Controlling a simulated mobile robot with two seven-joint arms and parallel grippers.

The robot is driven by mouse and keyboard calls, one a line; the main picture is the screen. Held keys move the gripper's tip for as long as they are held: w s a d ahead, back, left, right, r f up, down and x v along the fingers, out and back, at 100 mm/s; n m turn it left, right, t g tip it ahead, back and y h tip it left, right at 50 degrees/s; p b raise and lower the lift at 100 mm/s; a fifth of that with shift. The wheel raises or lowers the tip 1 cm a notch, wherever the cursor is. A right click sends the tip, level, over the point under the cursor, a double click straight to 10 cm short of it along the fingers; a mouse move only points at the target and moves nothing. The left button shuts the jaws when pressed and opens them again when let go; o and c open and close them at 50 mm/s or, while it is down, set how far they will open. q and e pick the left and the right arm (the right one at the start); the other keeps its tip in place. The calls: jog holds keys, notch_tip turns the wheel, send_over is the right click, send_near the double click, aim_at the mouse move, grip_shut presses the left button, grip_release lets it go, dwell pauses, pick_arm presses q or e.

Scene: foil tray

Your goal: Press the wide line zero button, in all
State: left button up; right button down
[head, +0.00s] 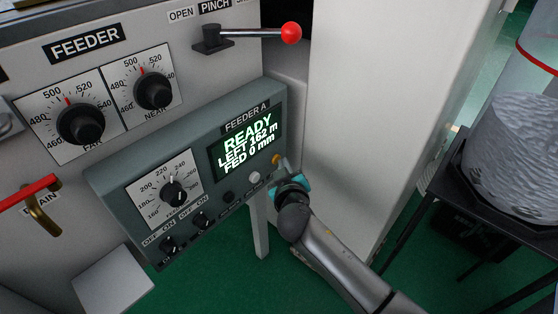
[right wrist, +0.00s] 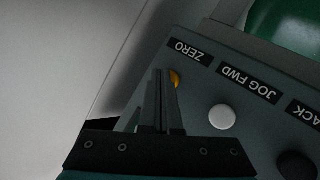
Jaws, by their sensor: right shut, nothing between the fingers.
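The zero button is a small orange-yellow button at the right end of the FEEDER A panel (head: 236,122) in the head view (head: 276,160). In the right wrist view the button (right wrist: 175,79) sits by the label ZERO (right wrist: 189,51), partly hidden behind my fingers. My right gripper (head: 284,164) is shut and empty. Its fingertips (right wrist: 162,73) are right at the button; I cannot tell whether they touch it. The panel's screen (head: 245,143) reads READY, LEFT 162 m, FED 0 mm. My left gripper is not in view.
A white JOG FWD button (right wrist: 222,117) and a black button (right wrist: 297,164) lie beside the zero button. A dial (head: 172,192) and two switches are further left. A red-knobbed lever (head: 290,33) is above. A pale cabinet wall (head: 380,90) stands right of the panel.

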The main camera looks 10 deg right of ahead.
jog(key=shift+s+d, duration=0.1)
jog(key=shift+s+d+p, duration=0.4)
jog(key=shift+s, duration=0.2)
jog(key=s+d, duration=0.1)
jog(key=s, duration=0.1)
jog(key=s+d+p, duration=0.1)
jog(key=s+d, duration=0.1)
jog(key=shift+d, duration=0.1)
dwell(0.4)
dwell(0.6)
